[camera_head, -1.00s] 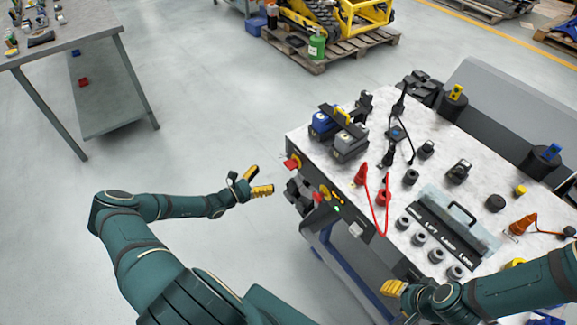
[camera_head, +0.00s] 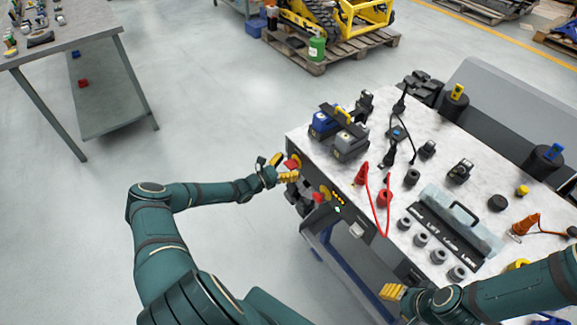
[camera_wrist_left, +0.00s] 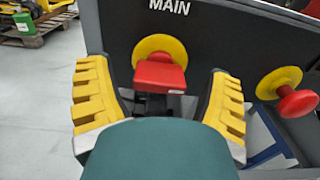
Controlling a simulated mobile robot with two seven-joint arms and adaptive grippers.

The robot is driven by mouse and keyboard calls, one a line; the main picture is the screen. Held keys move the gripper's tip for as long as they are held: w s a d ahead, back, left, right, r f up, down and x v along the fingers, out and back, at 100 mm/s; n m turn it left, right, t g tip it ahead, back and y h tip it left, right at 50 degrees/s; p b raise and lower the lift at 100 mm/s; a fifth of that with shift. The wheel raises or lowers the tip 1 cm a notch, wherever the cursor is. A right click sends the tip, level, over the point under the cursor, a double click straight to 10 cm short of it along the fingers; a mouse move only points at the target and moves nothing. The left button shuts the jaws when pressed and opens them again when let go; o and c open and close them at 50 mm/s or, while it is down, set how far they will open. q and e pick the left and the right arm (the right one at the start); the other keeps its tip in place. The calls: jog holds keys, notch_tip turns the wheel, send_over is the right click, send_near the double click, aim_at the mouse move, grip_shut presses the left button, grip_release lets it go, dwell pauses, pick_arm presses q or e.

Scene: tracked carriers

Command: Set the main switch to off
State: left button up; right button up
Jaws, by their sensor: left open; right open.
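The main switch (camera_wrist_left: 160,75) is a red handle on a yellow round plate, under the word MAIN on the dark front panel. In the left wrist view it lies between the yellow fingers of my left gripper (camera_wrist_left: 158,100), which is open. In the head view the red switch (camera_head: 292,164) shows at the panel's left end, right by my left gripper (camera_head: 282,168). I cannot tell whether the fingers touch it. My right gripper (camera_head: 392,291) is at the lower right, by the front of the bench, open and apart from the switch.
A second red knob (camera_wrist_left: 298,102) on a yellow plate sits right of the main switch. The bench top (camera_head: 395,180) carries battery packs (camera_head: 350,142), red cables and grey sockets. Open floor (camera_head: 210,110) lies left of the bench.

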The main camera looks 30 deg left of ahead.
pick_arm(q)
jog(key=c, duration=1.2)
jog(key=n, duration=0.4)
jog(key=shift+n+b, duration=0.3)
jog(key=shift+n, duration=0.1)
jog(key=n+b, duration=0.1)
jog(key=n, duration=0.3)
jog(key=shift+n, duration=0.3)
jog(key=n+b, duration=0.1)
jog(key=n, duration=0.2)
jog(key=shift+n, duration=0.3)
jog(key=shift+a+n+b, duration=0.1)
jog(key=shift+n+b, duration=0.4)
jog(key=shift+n, duration=1.8)
